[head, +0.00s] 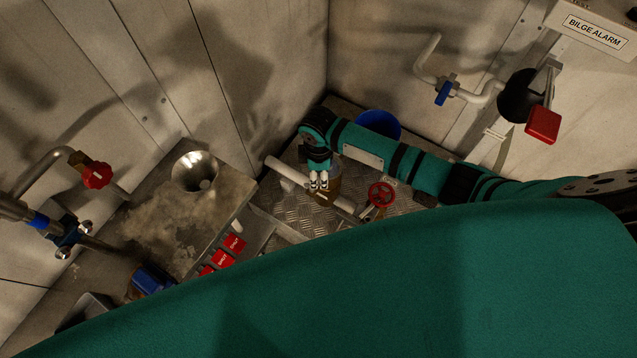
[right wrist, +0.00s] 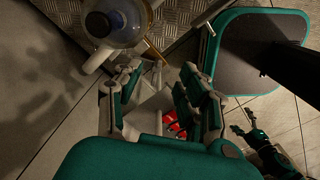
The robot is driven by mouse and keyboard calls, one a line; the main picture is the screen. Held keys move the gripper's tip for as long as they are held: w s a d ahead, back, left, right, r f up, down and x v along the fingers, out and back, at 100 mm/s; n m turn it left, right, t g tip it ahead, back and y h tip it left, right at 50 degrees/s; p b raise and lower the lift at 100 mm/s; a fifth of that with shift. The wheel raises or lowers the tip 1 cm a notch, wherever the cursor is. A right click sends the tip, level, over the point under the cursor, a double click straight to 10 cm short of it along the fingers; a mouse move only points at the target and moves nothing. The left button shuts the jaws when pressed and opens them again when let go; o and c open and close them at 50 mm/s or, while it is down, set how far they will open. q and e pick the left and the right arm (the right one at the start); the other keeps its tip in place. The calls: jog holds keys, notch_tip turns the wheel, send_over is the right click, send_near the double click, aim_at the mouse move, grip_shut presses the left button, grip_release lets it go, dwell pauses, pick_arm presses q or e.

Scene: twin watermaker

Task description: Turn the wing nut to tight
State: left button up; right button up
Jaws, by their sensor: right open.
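My right gripper (head: 319,180) is open and points down over the pipework by the corner in the head view. Its two fingers (right wrist: 162,80) stand apart in the right wrist view, with nothing between them. A round, clear-bodied strainer-like fitting (right wrist: 113,22) with a blue centre lies just beyond the fingers, apart from them.
A red handwheel (head: 381,194) stands just right of the gripper, and a blue bucket (head: 378,125) behind my arm. A metal funnel (head: 194,172) and red labelled tags (head: 234,243) are to the left. Walls close in behind. A red valve knob (head: 97,175) is far left.

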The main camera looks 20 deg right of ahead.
notch_tip(320, 180, down, 7)
jog(key=shift+r+b, duration=0.2)
jog(key=shift+b, duration=0.15)
jog(key=shift+r, duration=0.1)
grip_shut()
